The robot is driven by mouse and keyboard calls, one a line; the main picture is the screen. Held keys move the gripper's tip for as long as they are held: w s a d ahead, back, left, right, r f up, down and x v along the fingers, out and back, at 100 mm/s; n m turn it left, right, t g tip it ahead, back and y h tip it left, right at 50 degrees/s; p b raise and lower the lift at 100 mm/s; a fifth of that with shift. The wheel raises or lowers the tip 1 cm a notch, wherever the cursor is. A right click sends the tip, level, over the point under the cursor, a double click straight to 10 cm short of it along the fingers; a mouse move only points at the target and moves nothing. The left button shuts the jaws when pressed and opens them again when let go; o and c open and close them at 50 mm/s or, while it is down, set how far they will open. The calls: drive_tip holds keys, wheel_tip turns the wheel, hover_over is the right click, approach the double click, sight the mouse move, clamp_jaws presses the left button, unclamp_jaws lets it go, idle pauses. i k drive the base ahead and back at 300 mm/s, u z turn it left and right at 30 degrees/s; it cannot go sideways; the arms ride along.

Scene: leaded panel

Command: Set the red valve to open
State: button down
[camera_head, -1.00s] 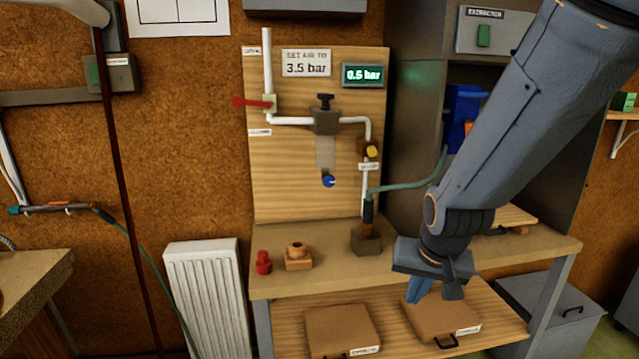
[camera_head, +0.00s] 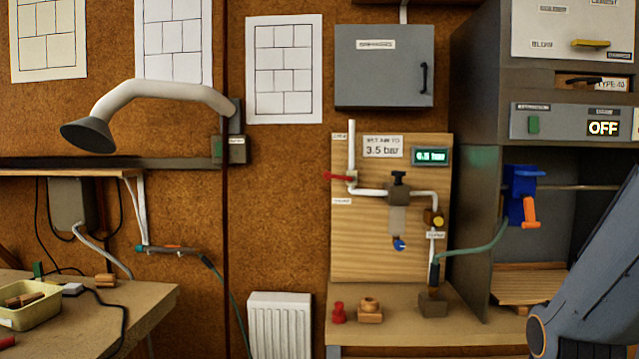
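The red valve handle (camera_head: 337,176) is a small lever on the white pipe at the upper left of the wooden air panel (camera_head: 361,250). It points left, across the upright pipe. A sign (camera_head: 383,146) on the panel reads "SET AIR TO 3.5 bar". The green display (camera_head: 430,156) seems to read 0.5 bar. My gripper is out of view; only part of my arm shows at the lower right, well away from the valve.
A bench below the panel holds a red knob-like piece (camera_head: 338,313), a wooden piece (camera_head: 369,311) and a dark block (camera_head: 433,304) with a green hose. A grey cabinet (camera_head: 384,67) hangs above. A white radiator (camera_head: 280,326) stands left. The space before the panel looks clear.

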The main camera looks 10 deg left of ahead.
sight(340, 177)
drive_tip(key=u, duration=1.65)
drive_tip(key=i, duration=1.2)
drive_tip(key=z, duration=1.05)
